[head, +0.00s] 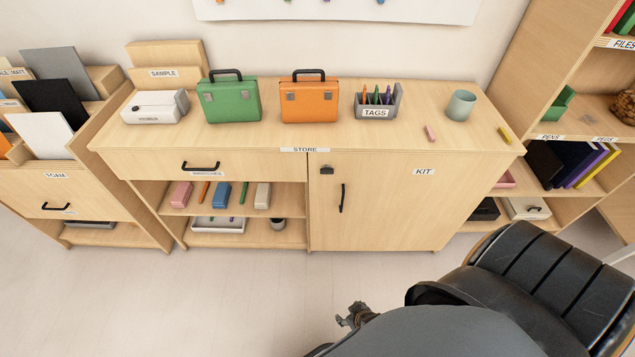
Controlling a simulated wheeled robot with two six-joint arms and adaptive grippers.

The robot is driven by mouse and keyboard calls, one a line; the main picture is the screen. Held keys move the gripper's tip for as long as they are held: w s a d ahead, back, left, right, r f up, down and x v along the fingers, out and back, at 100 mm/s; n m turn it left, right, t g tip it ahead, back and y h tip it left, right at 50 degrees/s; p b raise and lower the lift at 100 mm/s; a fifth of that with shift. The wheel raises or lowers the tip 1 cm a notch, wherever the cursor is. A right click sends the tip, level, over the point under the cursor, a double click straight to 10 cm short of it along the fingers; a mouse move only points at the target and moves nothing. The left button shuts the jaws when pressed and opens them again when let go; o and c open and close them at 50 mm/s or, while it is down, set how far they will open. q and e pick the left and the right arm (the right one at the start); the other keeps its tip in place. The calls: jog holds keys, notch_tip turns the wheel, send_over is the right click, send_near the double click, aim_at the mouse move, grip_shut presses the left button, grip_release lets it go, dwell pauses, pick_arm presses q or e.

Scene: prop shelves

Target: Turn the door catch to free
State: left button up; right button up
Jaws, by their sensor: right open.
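The door catch (327,170) is a small dark piece at the top left corner of the door labelled KIT (385,205). The door is shut, with a dark vertical handle (342,198) below the catch. Whether the catch is turned across the frame or clear of it is too small to tell. My right gripper (354,314) shows at the bottom, low in front of the cabinet, well apart from the door and catch. It is small and partly hidden by my arm; it is open, and I see nothing in it. My left gripper is out of view.
On the cabinet top (320,135) stand a green case (230,101), an orange case (309,104), a TAGS holder (377,104) and a cup (461,105). Open shelves (300,196) lie left of the door. The floor (240,300) in front is clear.

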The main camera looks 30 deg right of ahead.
jog(key=w+r+m+t+h+b, duration=0.1)
jog(key=w+r+t+b, duration=0.15)
jog(key=w+r, duration=0.55)
jog(key=w+r+t+h+b, duration=0.1)
jog(key=w+r+t, duration=0.25)
jog(key=w, duration=0.75)
jog(key=w+d+r+m+t+h+b, duration=0.2)
jog(key=w+d+r+m+h, duration=0.15)
jog(key=r, duration=0.65)
jog(key=w+d+r+m+t+h+b, duration=0.2)
jog(key=w+d+r+h, duration=0.15)
jog(key=r, duration=0.65)
jog(key=x, duration=0.7)
jog(key=b+x, duration=0.1)
jog(key=x, duration=0.2)
jog(key=shift+w+a, duration=0.2)
jog(key=shift+w, duration=0.15)
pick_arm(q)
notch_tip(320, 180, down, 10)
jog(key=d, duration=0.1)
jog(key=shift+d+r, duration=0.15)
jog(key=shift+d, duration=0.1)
pick_arm(e)
jog(key=c, duration=1.2)
